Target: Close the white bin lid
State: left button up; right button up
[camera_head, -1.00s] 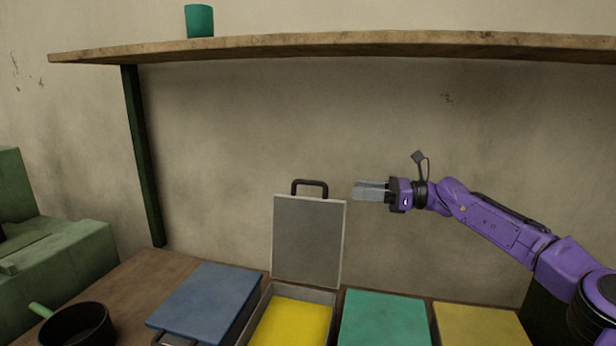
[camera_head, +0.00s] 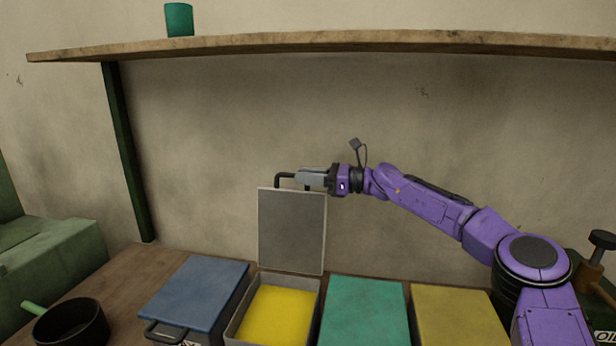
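The white bin is the open one, with pale walls (camera_head: 318,300) and a yellow inside (camera_head: 275,315). Its lid (camera_head: 291,231) stands upright at the back edge, a grey panel with a white rim. A dark handle (camera_head: 284,178) sits on the lid's top edge. My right gripper (camera_head: 302,178) is at the handle, its grey fingers overlapping the handle's right part. I cannot tell whether the fingers are closed on it. My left gripper is not in view.
A blue-lidded bin (camera_head: 195,292) is at the left, with a dark pan (camera_head: 72,325) beside it. Green (camera_head: 365,310) and yellow (camera_head: 458,315) lids lie to the right. A wooden shelf (camera_head: 330,42) with a green cup (camera_head: 179,19) runs above.

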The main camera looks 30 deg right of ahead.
jog(key=shift+w+f, duration=0.2)
grip_shut()
jog(key=shift+s+a, duration=0.1)
jog(key=shift+s, duration=0.1)
jog(key=shift+s+a+n+b, duration=0.25)
jog(key=shift+s+n+b, duration=0.05)
jog(key=shift+s+b, duration=0.05)
jog(key=s+a+f+n+b, duration=0.1)
jog(key=s+a+n+b, duration=0.4)
jog(key=s+a, duration=0.4)
jog(key=shift+s+f+n+b, duration=0.3)
jog(key=shift+s+n, duration=0.5)
jog(key=shift+s, duration=0.7)
